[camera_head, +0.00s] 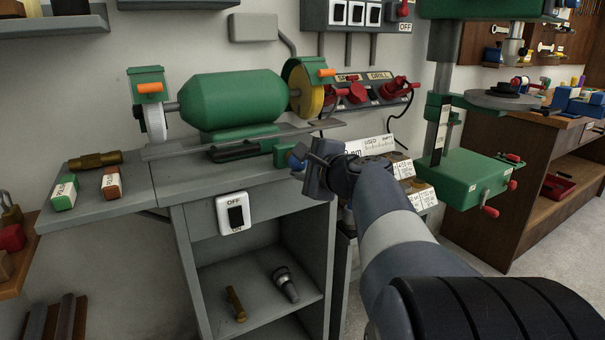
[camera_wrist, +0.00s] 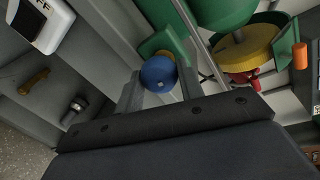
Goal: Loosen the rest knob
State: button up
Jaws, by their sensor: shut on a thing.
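A white OFF switch (camera_head: 235,213) is on the stand's front. The stand's lower shelf holds a brass piece (camera_head: 236,304) and a dark tool (camera_head: 286,284).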

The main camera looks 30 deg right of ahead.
jog(key=shift+n+h+b, duration=0.3)
jog(key=shift+n+b, duration=0.4)
jog(key=shift+n, duration=0.2)
jog(key=shift+r, duration=0.1)
jog(key=o, duration=1)
jog(key=p+v, duration=0.1)
jog(key=v, duration=0.9)
jog(key=shift+s+p, duration=0.3)
jog(key=shift+s, duration=0.05)
